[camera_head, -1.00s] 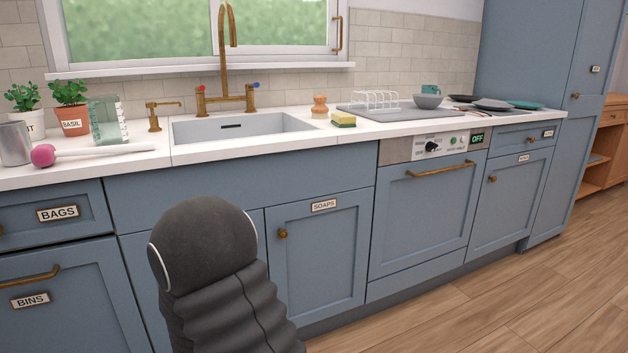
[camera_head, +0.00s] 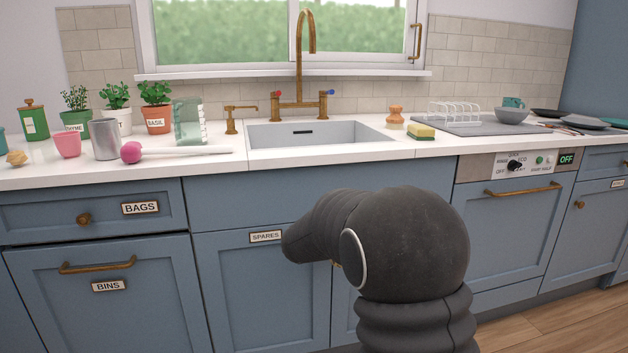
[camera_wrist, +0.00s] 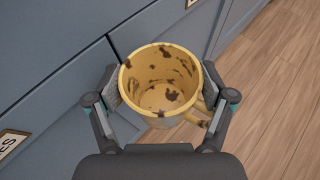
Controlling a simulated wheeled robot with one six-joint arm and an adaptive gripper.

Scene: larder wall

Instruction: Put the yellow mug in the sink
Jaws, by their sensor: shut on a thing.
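The yellow mug (camera_wrist: 160,82) has dark brown stains inside and shows in the wrist view, with its handle at the lower right. My gripper (camera_wrist: 163,95) is shut on it, one finger on each side of its body. Below the mug are the blue cabinet fronts and the wood floor. The sink (camera_head: 315,134) is a pale basin set in the white counter under the window, and I see nothing standing in its visible part. In the head view my arm is in front of the cabinets, below counter height; the gripper and mug are hidden there.
A brass tap (camera_head: 303,80) rises behind the sink. A yellow-green sponge (camera_head: 421,132) and a wooden brush (camera_head: 395,117) stand right of it. Front counter edge is clear.

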